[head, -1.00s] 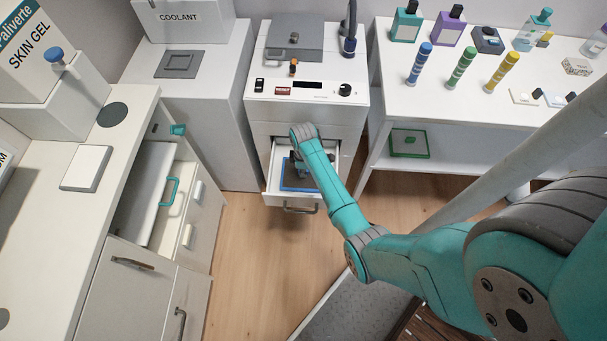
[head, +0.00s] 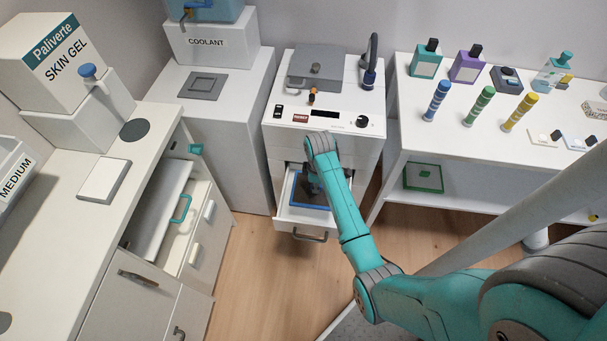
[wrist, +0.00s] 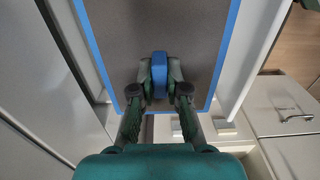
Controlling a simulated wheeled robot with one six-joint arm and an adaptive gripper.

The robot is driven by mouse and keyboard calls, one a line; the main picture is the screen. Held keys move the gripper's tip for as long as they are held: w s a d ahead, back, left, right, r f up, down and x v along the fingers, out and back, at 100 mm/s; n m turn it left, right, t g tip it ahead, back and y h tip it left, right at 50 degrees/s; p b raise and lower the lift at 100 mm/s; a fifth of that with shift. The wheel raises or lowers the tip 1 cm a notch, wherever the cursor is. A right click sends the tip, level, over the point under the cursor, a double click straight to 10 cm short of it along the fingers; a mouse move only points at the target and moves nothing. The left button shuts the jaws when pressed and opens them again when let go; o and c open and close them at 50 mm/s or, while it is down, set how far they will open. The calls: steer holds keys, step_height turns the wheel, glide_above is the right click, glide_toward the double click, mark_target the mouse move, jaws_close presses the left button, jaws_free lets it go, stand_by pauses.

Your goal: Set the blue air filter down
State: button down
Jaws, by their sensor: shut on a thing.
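The blue air filter (head: 302,198) is a flat grey panel with a blue frame, inside the open drawer (head: 308,221) of the white machine. In the wrist view, the filter (wrist: 205,35) lies between the pale drawer walls. My gripper (wrist: 160,76) is shut on the blue grip in the middle of the filter near its lower edge. In the head view, my gripper (head: 313,184) reaches down into the drawer and is partly hidden by my arm. Whether the filter touches the drawer floor is unclear.
The white machine (head: 325,150) has a control panel on top. A right table (head: 420,140) holds bottles and coloured tubes. A green-framed panel (head: 423,178) lies on its lower shelf.

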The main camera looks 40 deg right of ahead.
step_height(320, 180, up, 8)
steer(key=shift+f, duration=0.15)
steer(key=w+a+f+m, duration=0.2)
steer(key=a+m, duration=0.1)
steer(key=a, duration=0.7)
steer(key=w+a+f+m, duration=0.3)
steer(key=a+m, duration=0.1)
steer(key=a, duration=0.7)
steer(key=shift+a+f+m, duration=0.2)
steer(key=shift+a+m, duration=0.05)
steer(key=shift+m, duration=0.05)
